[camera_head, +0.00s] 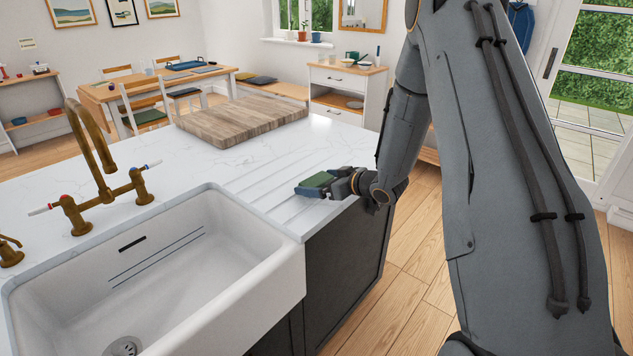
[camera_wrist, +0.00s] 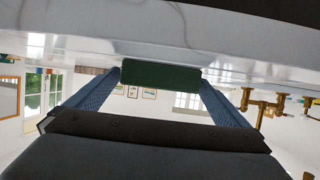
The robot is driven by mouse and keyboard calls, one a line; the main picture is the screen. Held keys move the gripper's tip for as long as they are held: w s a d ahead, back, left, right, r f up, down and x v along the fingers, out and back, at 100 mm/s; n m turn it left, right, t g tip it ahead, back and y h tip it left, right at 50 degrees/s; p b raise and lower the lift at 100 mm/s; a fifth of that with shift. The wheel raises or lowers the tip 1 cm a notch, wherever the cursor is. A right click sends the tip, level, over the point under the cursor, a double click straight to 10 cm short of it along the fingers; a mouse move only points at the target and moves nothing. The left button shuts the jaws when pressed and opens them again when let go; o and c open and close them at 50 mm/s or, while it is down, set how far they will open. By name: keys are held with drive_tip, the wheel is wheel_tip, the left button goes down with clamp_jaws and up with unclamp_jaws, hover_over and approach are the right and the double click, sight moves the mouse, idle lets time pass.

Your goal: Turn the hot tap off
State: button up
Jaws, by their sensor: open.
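The brass tap (camera_head: 95,160) stands behind the sink at the left, with a lever on each side. The hot lever (camera_head: 42,210) has a red mark and a white handle pointing left. The cold lever (camera_head: 151,164) has a blue mark and points right. No water stream shows. My gripper (camera_head: 312,187) is over the ribbed drainer at the counter's right edge, well away from the tap. In the wrist view its blue fingers (camera_wrist: 160,74) are apart, with a green block (camera_wrist: 160,75) between their tips; I cannot tell whether they touch it. The tap (camera_wrist: 262,104) appears upside down there.
The white sink (camera_head: 190,265) lies between my gripper and the tap's front. A wooden board (camera_head: 240,120) lies on the counter behind the drainer. A small brass fitting (camera_head: 10,250) stands left of the tap. The white counter (camera_head: 190,165) between tap and board is clear.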

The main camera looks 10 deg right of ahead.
drive_tip(key=shift+w+a+f, duration=0.3)
drive_tip(key=shift+w+a, duration=0.05)
drive_tip(key=shift+w, duration=0.2)
drive_tip(key=shift+c, duration=0.4)
drive_tip(key=c, duration=0.9)
drive_tip(key=shift+c, duration=0.2)
drive_tip(key=shift+r, duration=0.1)
